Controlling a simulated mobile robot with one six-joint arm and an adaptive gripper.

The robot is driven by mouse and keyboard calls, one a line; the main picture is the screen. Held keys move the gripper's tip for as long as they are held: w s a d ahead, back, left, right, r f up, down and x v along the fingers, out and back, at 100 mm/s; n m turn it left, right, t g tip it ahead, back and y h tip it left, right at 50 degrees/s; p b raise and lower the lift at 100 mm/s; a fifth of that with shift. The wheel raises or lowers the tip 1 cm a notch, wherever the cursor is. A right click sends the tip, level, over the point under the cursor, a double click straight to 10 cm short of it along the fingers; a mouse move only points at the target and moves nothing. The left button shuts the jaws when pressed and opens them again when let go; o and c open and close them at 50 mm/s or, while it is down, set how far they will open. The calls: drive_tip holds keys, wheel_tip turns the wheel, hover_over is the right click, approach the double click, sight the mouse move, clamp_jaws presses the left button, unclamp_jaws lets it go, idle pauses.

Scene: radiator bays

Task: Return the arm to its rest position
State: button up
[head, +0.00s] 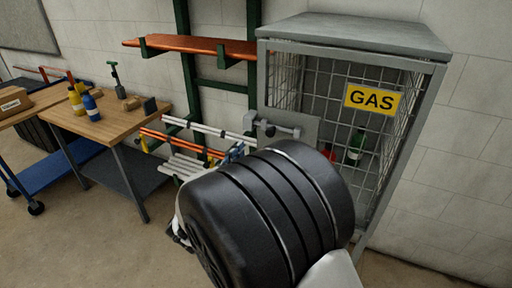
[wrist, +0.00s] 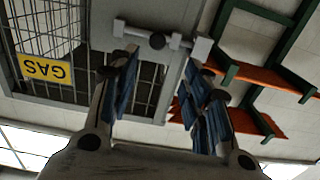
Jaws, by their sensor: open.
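My gripper (wrist: 165,88) shows in the wrist view with its two blue-padded fingers spread apart and nothing held between them. A grey handle (wrist: 178,41) on the gas cage lies just beyond the fingertips, and I cannot tell whether they touch. In the head view, my black arm joint fills the lower middle and hides most of the gripper. Only a bit of blue finger (head: 235,152) shows, below and left of the cage handle (head: 276,129). My arm is stretched out in front of the cage.
The grey mesh gas cage (head: 372,55) with a yellow GAS sign (head: 372,100) holds a green bottle (head: 356,145). Left of it stands a green rack (head: 187,75) with orange and white bars. A wooden table (head: 110,124) with bottles is farther left. Floor at lower left is clear.

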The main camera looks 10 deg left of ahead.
drive_tip(key=shift+s, duration=0.4)
drive_tip(key=w+d+r+n+g+y, duration=0.1)
drive_tip(key=w+d+r+g+y, duration=0.1)
drive_tip(key=d+r+y, duration=0.35)
drive_tip(key=s+d+r+n+g+y, duration=0.2)
drive_tip(key=s+d+r+g, duration=0.1)
drive_tip(key=s, duration=0.1)
drive_tip(key=s+d+f+g+h, duration=0.2)
drive_tip(key=s+d+f+g, duration=0.2)
drive_tip(key=s+d, duration=0.6)
drive_tip(key=s+d+f+g+h, duration=0.1)
drive_tip(key=s+d+f+g, duration=0.3)
drive_tip(key=s+d, duration=0.6)
drive_tip(key=s, duration=0.8)
drive_tip(key=shift+s+d+f+m+h, duration=0.25)
drive_tip(key=shift+d+f+m+h, duration=0.05)
drive_tip(key=shift+d+f+h, duration=0.1)
